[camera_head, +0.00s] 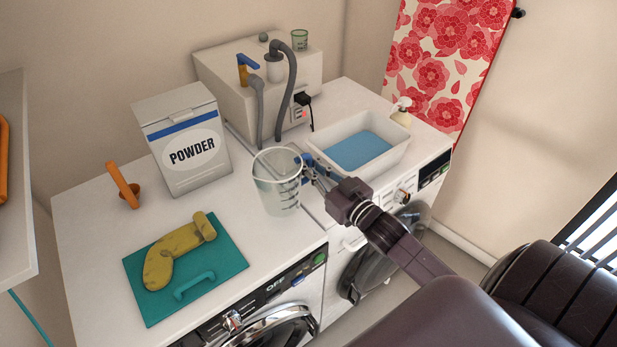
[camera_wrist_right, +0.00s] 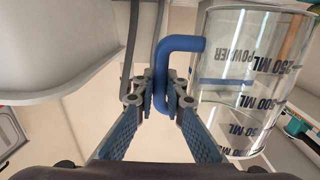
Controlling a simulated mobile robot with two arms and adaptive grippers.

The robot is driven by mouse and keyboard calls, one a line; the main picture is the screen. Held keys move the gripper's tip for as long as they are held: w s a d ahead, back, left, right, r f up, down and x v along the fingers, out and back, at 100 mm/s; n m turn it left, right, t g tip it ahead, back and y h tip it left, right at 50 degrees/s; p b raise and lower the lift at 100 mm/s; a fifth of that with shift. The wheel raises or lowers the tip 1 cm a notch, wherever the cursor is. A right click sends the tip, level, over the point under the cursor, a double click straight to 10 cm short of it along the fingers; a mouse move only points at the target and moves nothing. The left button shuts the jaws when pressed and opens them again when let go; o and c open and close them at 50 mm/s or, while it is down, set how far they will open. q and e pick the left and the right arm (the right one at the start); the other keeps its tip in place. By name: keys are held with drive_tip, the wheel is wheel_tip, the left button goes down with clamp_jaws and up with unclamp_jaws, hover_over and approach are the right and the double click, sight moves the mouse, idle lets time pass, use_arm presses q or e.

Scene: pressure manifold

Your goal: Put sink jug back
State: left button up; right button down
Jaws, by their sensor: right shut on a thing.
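A clear measuring jug (camera_head: 275,190) with dark volume marks stands upright near the middle of the white counter top. My right gripper (camera_head: 308,167) is on its right side, shut on its blue handle. In the right wrist view the handle (camera_wrist_right: 182,45) runs between the fingertips (camera_wrist_right: 160,103), and the jug wall (camera_wrist_right: 245,85) is right beside the fingers. I cannot tell whether the jug's base touches the counter. The white sink basin (camera_head: 398,157) with blue water is just right of the jug. My left gripper is not in view.
A POWDER box (camera_head: 183,140) stands behind left of the jug. A teal board (camera_head: 225,262) bears a yellow curved object (camera_head: 173,256). A soap bottle (camera_head: 401,112) stands behind the basin.

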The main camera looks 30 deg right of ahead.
drive_tip(key=shift+f, duration=2.25)
drive_tip(key=shift+f, duration=0.15)
drive_tip(key=c, duration=2)
unclamp_jaws()
drive_tip(key=shift+s, duration=0.1)
drive_tip(key=shift+s+d+b, duration=0.15)
drive_tip(key=shift+s+b, duration=0.15)
drive_tip(key=shift+s, duration=1.65)
drive_tip(key=shift+s+d+b, duration=0.15)
drive_tip(key=shift+s+b, duration=0.2)
drive_tip(key=shift+s, duration=1.65)
drive_tip(key=shift+s+d+b, duration=0.15)
drive_tip(key=shift+s+b, duration=0.15)
drive_tip(key=shift+s, duration=1.65)
